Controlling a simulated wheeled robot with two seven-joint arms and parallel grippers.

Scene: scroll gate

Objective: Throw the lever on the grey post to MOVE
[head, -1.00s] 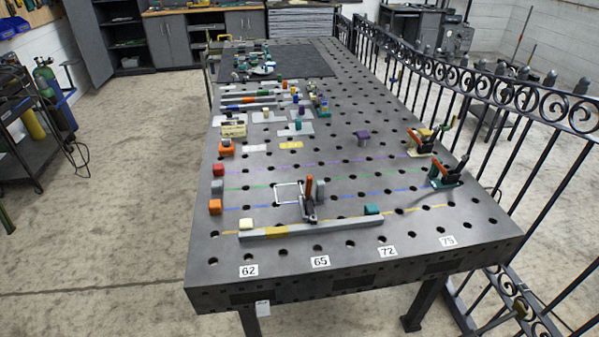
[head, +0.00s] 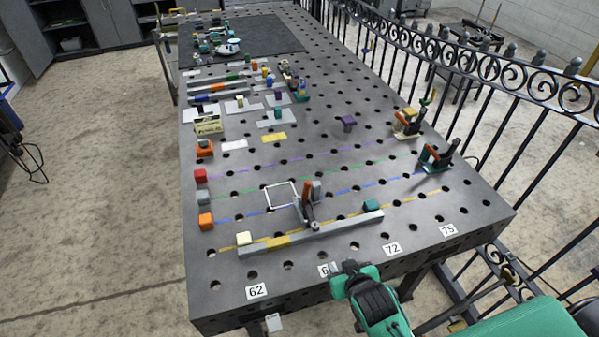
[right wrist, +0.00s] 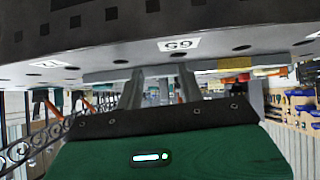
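A grey post (head: 317,190) stands on the table behind the long grey bar. A lever with an orange handle (head: 307,193) stands nearly upright against its left side. No MOVE marking can be read at this size. My right gripper (head: 336,268) is at the table's front edge, in front of the post and well apart from it. In the right wrist view its two fingers (right wrist: 162,88) are spaced apart with nothing seen between them. My left gripper is not in view.
A long grey bar (head: 345,226) with a yellow block (head: 244,238) and a green block (head: 371,206) lies before the post. A white square frame (head: 281,195) is left of it. Two toggle clamps (head: 436,157) (head: 408,123) stand at right, beside an iron fence (head: 500,75).

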